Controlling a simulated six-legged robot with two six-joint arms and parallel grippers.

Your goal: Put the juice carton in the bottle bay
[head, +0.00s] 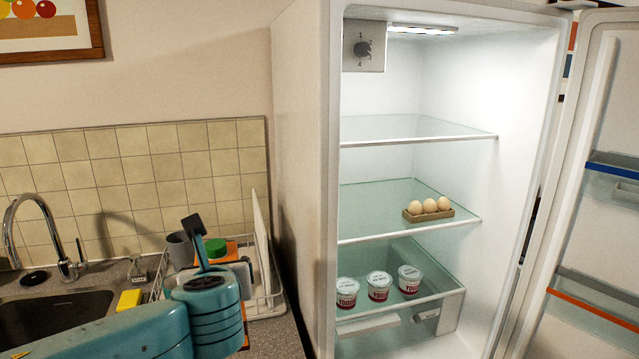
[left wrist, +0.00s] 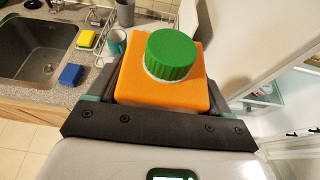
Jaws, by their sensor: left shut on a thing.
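The juice carton is orange with a green screw cap; it fills the middle of the left wrist view (left wrist: 160,92). My left gripper (left wrist: 166,84) is shut on it, with a finger on each side. In the head view the carton's green cap (head: 216,247) shows behind my teal wrist, in front of the dish rack; much of the carton is hidden. The fridge stands open. Its door at the right has a rack with a blue strip (head: 612,170) and a lower rack with an orange strip (head: 598,299). I cannot tell which is the bottle bay. My right gripper is not in view.
Fridge shelves hold eggs (head: 429,208) in the middle and several yogurt cups (head: 379,286) lower down; the top shelf (head: 400,128) is empty. A dish rack (head: 268,300), grey mug (head: 180,249), yellow sponge (head: 129,301) and sink (head: 50,318) are left of the fridge wall (head: 300,150).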

